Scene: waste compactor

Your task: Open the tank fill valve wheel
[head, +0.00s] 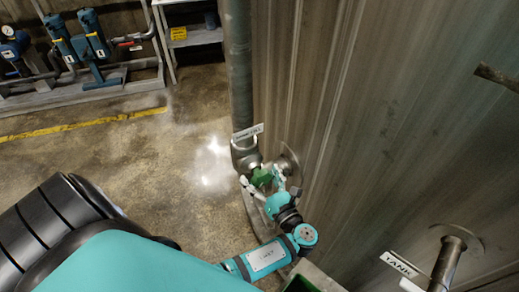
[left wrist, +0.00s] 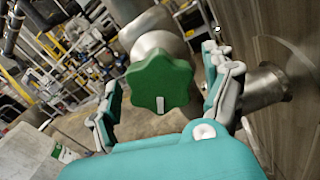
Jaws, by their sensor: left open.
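The valve wheel is a green lobed knob with a white mark (left wrist: 160,84), on a metal valve body (left wrist: 152,42). In the head view the green wheel (head: 262,177) sits low on the pipe beside the tank wall, partly covered by my gripper. My left gripper (head: 262,188) is at the wheel with its fingers spread. In the left wrist view my left gripper (left wrist: 163,98) is open, one finger on each side of the wheel. Gaps show between the fingers and the wheel there. My right gripper is not in view.
The ribbed tank wall (head: 370,110) rises close on the right. A vertical pipe (head: 238,70) runs down to the valve. A pipe with a TANK label (head: 398,264) sticks out at the lower right. Blue pumps (head: 78,38) stand at the back left. Open floor (head: 110,160) lies left.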

